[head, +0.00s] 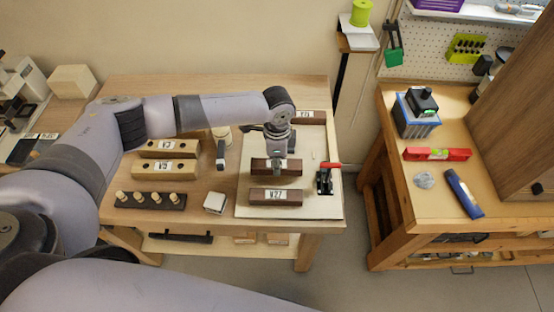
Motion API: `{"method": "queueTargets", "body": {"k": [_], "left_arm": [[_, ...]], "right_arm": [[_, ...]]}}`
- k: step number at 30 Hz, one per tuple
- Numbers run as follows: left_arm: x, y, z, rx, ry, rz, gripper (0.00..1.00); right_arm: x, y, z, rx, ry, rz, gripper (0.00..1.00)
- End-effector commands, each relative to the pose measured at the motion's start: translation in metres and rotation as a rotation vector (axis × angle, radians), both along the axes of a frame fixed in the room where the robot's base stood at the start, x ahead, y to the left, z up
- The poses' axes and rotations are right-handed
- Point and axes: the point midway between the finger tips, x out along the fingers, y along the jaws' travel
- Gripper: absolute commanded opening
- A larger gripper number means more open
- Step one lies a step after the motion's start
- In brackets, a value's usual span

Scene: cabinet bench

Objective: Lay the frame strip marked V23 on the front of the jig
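A pale jig board (240,200) with a red-handled clamp (325,178) lies on the right part of the bench. Dark brown strips lie over it: one at the back (312,117), one in the middle (292,167) and one at the front (275,197). The front label seems to read W27; the back label is too small to read and the middle one is partly hidden. I cannot make out V23 on any strip. My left gripper (281,160) points down at the middle strip. Its fingers are too small and covered to judge. My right gripper is not in view.
Two light wooden blocks (168,149) with labels, a dark peg rack (150,200) and a small white block (215,202) stand left of the jig. A second bench (400,190) with a red level (437,154) is at the right, across a gap.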

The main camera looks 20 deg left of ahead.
Motion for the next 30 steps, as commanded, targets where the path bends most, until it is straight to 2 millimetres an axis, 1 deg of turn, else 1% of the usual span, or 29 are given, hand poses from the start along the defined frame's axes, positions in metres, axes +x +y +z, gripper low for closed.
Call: {"method": "queueTargets", "body": {"k": [6, 20, 30], "left_arm": [[0.0, 0.0, -0.004, -0.001, 0.001, 0.0, 0.02], [0.0, 0.0, -0.005, -0.001, 0.001, 0.0, 0.02], [0.0, -0.001, -0.012, -0.001, 0.001, -0.001, 0.02]], "right_arm": [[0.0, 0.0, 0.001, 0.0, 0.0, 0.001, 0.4], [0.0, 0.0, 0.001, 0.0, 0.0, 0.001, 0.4], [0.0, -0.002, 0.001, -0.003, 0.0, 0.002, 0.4]]}}
